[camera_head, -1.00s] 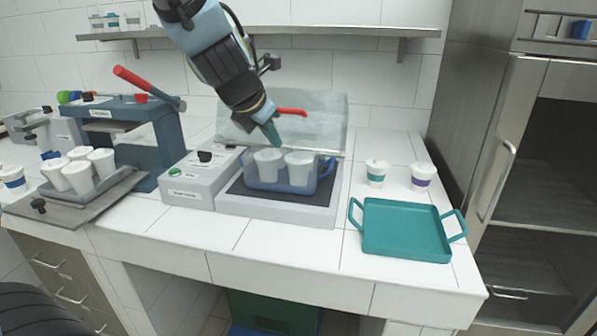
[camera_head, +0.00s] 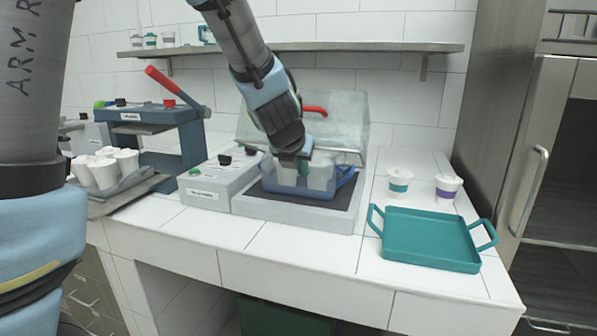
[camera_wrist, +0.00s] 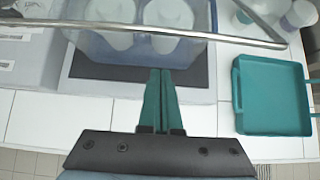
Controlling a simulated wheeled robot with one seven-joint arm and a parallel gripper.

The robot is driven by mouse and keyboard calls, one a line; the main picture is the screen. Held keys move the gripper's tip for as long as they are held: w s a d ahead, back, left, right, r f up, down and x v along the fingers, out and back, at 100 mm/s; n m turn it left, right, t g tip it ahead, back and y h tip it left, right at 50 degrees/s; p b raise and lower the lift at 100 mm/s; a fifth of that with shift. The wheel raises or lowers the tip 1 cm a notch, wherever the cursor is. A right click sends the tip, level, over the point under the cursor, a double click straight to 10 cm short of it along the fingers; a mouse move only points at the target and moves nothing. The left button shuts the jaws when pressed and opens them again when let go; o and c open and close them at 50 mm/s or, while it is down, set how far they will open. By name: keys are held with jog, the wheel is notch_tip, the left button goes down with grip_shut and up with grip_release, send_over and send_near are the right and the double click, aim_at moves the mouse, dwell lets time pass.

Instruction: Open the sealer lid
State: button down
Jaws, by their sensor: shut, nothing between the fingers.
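The sealer (camera_head: 205,188) is a grey box with a black knob and a green button, joined to a low base (camera_head: 290,208) with a dark pad. Its clear lid (camera_head: 345,118) with a red handle (camera_head: 315,110) stands raised, tilted back behind the base. On the pad sits a blue see-through tray (camera_head: 340,182) with white cups (camera_head: 320,175); the tray and cups (camera_wrist: 165,20) also show in the wrist view. My gripper (camera_wrist: 160,72) is shut and empty, its teal fingers side by side. In the head view my arm hangs over the tray and hides part of it.
A teal tray (camera_head: 430,238) lies empty at the right, with two lidded cups (camera_head: 447,188) behind it. A blue press (camera_head: 170,130) with a red lever and a tray of white cups (camera_head: 105,170) stand at the left. A shelf (camera_head: 300,48) runs above. The front counter is clear.

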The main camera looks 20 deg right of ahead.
aim_at(309, 130)
jog(key=shift+w+d+r+p, duration=0.2)
jog(key=shift+r+p, duration=0.2)
jog(key=shift+r, duration=0.25)
jog(key=shift+w+d+r+p, duration=0.15)
jog(key=shift+r+p, duration=0.3)
jog(key=shift+r, duration=0.2)
jog(key=shift+w+d+r+p, duration=0.2)
jog(key=shift+r+p, duration=0.2)
jog(key=shift+r, duration=0.25)
